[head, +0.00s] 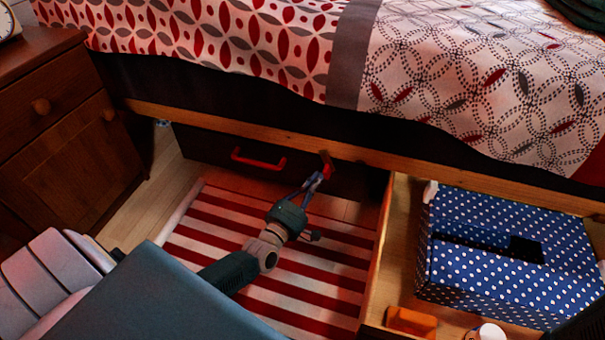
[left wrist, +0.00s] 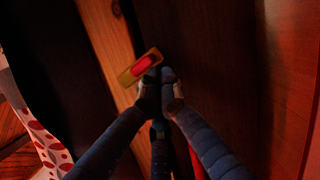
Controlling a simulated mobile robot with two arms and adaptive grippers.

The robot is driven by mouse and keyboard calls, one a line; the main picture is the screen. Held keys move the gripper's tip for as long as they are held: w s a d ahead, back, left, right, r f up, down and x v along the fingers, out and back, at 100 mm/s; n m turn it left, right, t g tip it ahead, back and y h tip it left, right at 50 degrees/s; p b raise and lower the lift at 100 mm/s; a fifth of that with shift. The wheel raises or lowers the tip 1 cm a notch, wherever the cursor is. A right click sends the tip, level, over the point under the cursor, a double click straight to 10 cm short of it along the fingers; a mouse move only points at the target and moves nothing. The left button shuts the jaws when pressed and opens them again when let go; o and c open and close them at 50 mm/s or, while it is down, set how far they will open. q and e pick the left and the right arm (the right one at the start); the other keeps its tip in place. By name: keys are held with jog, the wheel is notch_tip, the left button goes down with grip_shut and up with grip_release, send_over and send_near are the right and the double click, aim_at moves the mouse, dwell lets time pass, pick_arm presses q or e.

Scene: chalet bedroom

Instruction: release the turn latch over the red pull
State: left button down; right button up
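The red pull (head: 258,160) is a bar handle on the dark drawer front under the bed. The turn latch (head: 327,165) is a small red piece on the wooden bed rail, right of the pull and above the drawer's top edge. In the left wrist view the latch (left wrist: 141,67) shows yellow with a red middle, lying at a slant across the rail edge. My left gripper (head: 316,178) is at the latch, its fingertips (left wrist: 160,82) close together just beside it. I see nothing clearly held between them; contact with the latch is unclear.
An open drawer at right holds a blue dotted box (head: 490,290), an orange item (head: 411,321) and a white cup (head: 487,332). A wooden nightstand (head: 60,130) stands at left. A red-striped rug (head: 300,285) covers the floor before the closed drawer.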

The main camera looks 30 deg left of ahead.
pick_arm(q)
jog(key=d+n, duration=0.1)
jog(key=d+r+n, duration=0.1)
jog(key=d+n, duration=0.1)
jog(key=w+d+r+n+t, duration=0.1)
jog(key=n, duration=0.1)
jog(key=shift+w+d+y+b, duration=0.1)
jog(key=shift+d+y+b, duration=0.2)
jog(key=shift+d+b, duration=0.1)
jog(key=shift+f, duration=0.1)
jog(key=s+f, duration=0.1)
jog(key=s, duration=1.1)
jog(key=shift+d+f, duration=0.3)
jog(key=shift+f, duration=0.1)
